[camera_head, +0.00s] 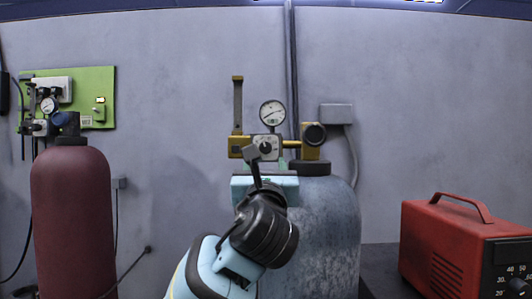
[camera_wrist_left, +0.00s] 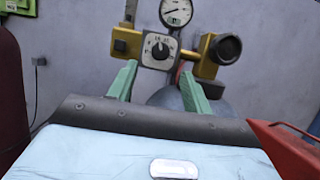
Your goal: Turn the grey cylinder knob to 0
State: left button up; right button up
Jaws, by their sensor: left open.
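The grey cylinder (camera_head: 330,235) stands in the middle of the head view, partly hidden behind my left arm. A brass regulator assembly sits above it with a round gauge (camera_head: 272,113) on top. The knob (camera_wrist_left: 160,50) is a dark dial on a pale square plate with markings in the left wrist view; its exact setting is too small to read. It also shows in the head view (camera_head: 265,147). My left gripper (camera_wrist_left: 156,82) is open, its two green fingers pointing toward the regulator, below and either side of the knob. I cannot tell whether they touch anything. My right gripper is not in view.
A dark red cylinder (camera_head: 72,215) stands at left, before a green wall panel (camera_head: 97,85) with another gauge. A red machine (camera_head: 450,250) with a dial sits on a dark surface at right. A black round fitting (camera_wrist_left: 228,50) projects right of the knob.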

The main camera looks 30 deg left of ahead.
aim_at(266, 150)
pick_arm(q)
jog(key=shift+x, duration=3.8)
jog(key=shift+f, duration=0.1)
jog(key=c, duration=1)
jog(key=shift+o, duration=0.2)
